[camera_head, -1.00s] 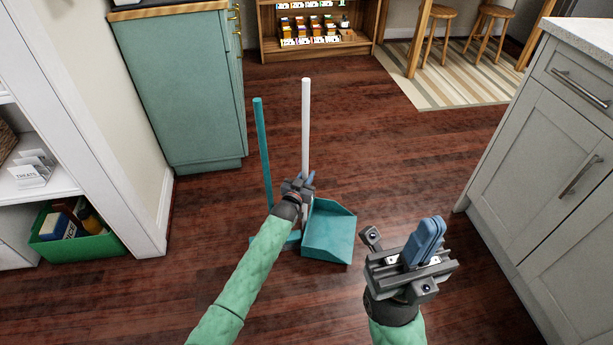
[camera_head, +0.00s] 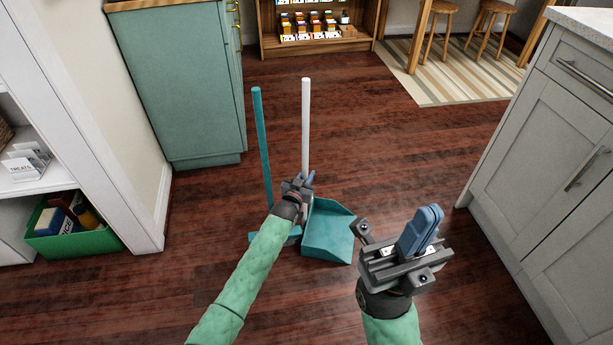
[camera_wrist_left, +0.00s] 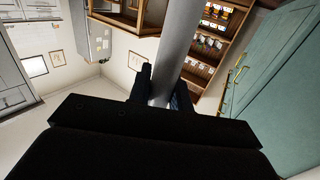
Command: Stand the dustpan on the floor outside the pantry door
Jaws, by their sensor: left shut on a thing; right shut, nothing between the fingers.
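The dustpan (camera_head: 328,231) has a teal pan and a tall white handle, which stands nearly upright. My left gripper (camera_head: 301,183) is shut on the lower part of this handle. The handle also shows between the dark fingers in the left wrist view (camera_wrist_left: 175,55). The pan is low, at or just above the floor; I cannot tell if it touches. My right gripper (camera_head: 421,232) is shut and empty, to the right of the pan. The pantry opening, with white shelves (camera_head: 45,184), is at the left, beside a pale wall end (camera_head: 135,130).
A teal-handled tool (camera_head: 262,145) stands just left of the dustpan, its base partly behind my left arm. A green cabinet (camera_head: 185,85) stands behind it. Grey cabinets (camera_head: 535,160) line the right. The wooden floor (camera_head: 400,150) between is clear.

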